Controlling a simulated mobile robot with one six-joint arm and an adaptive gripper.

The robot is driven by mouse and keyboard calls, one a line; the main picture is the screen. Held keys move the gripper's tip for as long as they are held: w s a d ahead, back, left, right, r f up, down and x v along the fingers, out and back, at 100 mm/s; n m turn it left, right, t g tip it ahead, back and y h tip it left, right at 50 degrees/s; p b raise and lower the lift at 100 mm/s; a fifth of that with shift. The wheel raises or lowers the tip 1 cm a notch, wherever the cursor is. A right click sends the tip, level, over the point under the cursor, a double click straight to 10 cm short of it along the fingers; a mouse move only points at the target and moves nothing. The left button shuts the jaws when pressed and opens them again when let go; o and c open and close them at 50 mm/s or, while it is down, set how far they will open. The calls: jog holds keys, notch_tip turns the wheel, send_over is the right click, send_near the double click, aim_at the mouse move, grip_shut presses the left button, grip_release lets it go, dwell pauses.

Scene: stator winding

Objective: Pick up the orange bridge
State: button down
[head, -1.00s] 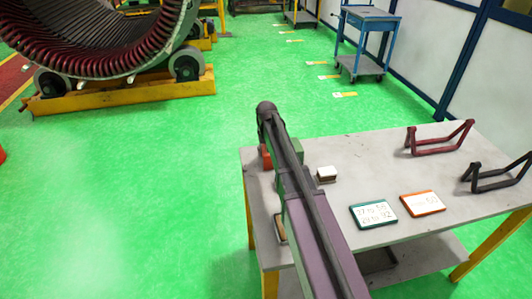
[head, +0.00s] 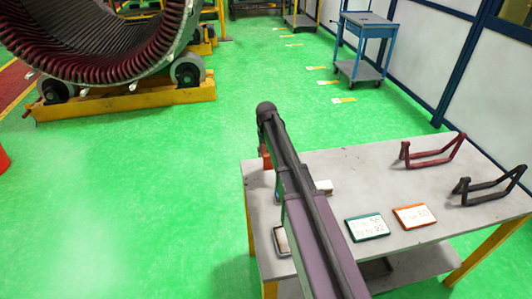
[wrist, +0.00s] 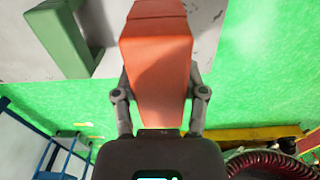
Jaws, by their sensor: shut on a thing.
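The orange bridge (wrist: 158,65) is between the two fingers of my gripper (wrist: 160,93) in the wrist view, and the fingers are shut on its sides. Its far end extends past the fingertips toward the top of that view. In the head view only a small red-orange part (head: 265,160) shows left of my arm; my arm hides the rest and the gripper. Whether the bridge touches the table is not clear. A green bridge (wrist: 60,40) stands on the grey surface to its left in the wrist view.
The grey table (head: 370,160) carries a white block (head: 324,187), a green-framed card (head: 367,227), an orange-framed card (head: 414,216), a dark red bracket (head: 433,155) and a black bracket (head: 490,188). A stator (head: 100,35) stands far left. Green floor left of the table is clear.

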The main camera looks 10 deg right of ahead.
jog(key=shift+r+p, duration=0.8)
jog(key=shift+r, duration=0.4)
jog(key=shift+s+d, duration=0.1)
dwell(0.4)
